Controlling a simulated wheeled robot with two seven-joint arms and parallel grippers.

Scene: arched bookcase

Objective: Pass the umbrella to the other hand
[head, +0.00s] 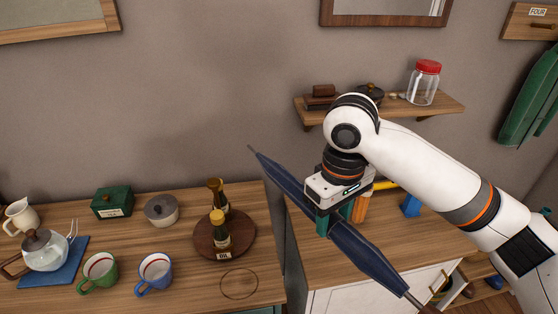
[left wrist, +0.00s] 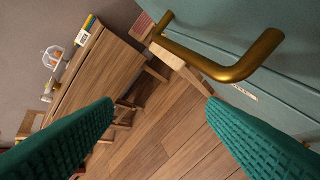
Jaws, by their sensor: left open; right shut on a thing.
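The dark blue folded umbrella (head: 371,259) shows in the head view, slanting from upper left down to lower right. Its thin pointed tip is at the upper left, and its other end reaches the bottom edge of the picture. My right gripper (head: 334,219) is shut around the middle of it and holds it in the air in front of the counters. My left gripper (left wrist: 160,105) shows only in the left wrist view. Its two green ribbed fingers are wide apart with nothing between them. The umbrella is not visible in that view.
A wall shelf (head: 440,107) holds a red-lidded jar (head: 425,84). A brass handle (left wrist: 225,70) on a teal front is near my left gripper.

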